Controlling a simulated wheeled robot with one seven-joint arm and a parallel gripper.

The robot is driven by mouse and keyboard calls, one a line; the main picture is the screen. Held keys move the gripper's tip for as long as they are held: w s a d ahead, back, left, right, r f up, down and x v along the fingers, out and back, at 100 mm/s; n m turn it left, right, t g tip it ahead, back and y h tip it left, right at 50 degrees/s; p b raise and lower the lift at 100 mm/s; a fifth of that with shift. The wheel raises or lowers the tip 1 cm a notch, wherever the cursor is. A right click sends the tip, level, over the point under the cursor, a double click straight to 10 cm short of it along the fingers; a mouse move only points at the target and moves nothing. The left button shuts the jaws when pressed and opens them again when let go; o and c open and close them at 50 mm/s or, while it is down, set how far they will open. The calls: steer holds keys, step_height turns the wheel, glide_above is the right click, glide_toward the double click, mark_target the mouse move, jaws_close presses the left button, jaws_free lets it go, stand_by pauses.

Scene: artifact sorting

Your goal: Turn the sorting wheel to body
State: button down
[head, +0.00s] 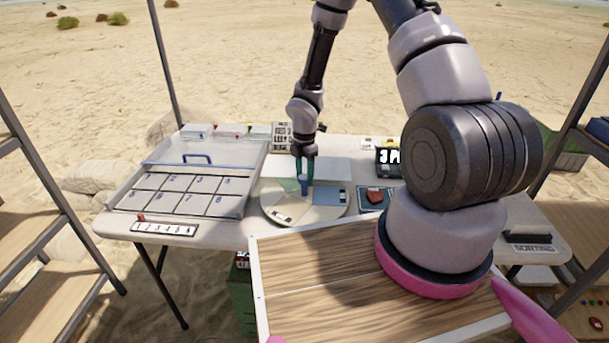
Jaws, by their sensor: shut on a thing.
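The sorting wheel (311,212) is a round, pale disc with differently coloured sectors, lying on the white table in the middle of the head view. A blue upright handle (304,188) stands on it. My gripper (304,178) reaches down from above and its jaws are shut on the blue handle. A blue card-like patch shows on the wheel's right side and a small dark-and-white label at its lower left. The sector labels are too small to read, so I cannot tell which one is body.
Left of the wheel is a tray (132,201) with numbered compartments and a blue-handled lid bar. A numbered strip (165,229) lies at the table's front edge. Right of the wheel, a dark red piece (375,196) lies on a card. Shelf racks stand at both sides.

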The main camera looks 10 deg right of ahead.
steer(key=n, duration=0.5)
steer(key=shift+n, duration=0.3)
stand_by(0.4)
steer(key=shift+c, duration=1.5)
jaws_free()
steer(key=shift+r, duration=0.1)
step_height(320, 180, up, 11)
steer(key=shift+f, duration=0.2)
steer(key=shift+r, duration=0.1)
